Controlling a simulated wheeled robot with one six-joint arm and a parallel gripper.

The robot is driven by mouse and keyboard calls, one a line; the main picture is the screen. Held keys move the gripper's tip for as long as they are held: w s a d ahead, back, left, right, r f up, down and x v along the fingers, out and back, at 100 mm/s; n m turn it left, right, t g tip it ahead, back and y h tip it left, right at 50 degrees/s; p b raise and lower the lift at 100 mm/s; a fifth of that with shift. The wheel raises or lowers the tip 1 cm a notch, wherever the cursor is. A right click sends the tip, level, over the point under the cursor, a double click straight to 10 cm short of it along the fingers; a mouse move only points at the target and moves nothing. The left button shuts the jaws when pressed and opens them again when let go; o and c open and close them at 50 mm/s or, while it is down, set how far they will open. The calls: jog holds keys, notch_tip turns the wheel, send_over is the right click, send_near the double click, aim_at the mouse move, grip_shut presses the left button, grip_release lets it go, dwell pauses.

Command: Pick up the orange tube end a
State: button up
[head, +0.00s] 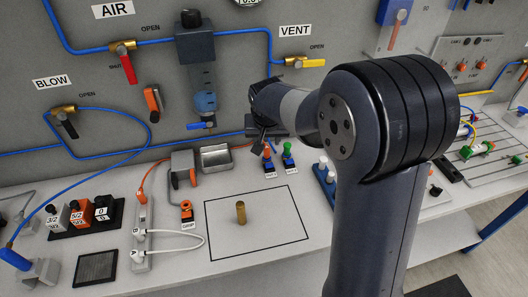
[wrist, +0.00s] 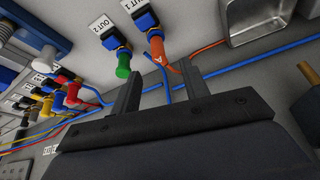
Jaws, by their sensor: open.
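The orange tube end a (wrist: 157,48) bears a letter A and sits at a blue fitting labelled OUT 1 in the wrist view. It also shows in the head view (head: 267,153), upright on the bench. My gripper (wrist: 160,68) is open and empty, with its two fingertips on either side of the orange end's lower part in the picture. Whether they reach its depth, I cannot tell. In the head view my gripper (head: 259,139) is just above and left of the orange end, partly hidden by my arm.
A green tube end (wrist: 123,66) at OUT 2 stands close beside my left finger in the wrist view. Blue and orange tubes run close by. A metal tray (head: 216,158) lies left. A brass cylinder (head: 241,213) stands inside the black-outlined area, mostly clear.

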aim_at(267, 148)
jog(key=shift+p+x, duration=0.65)
jog(key=shift+x, duration=2.85)
jog(key=shift+s+d, duration=0.1)
jog(key=shift+c, duration=0.4)
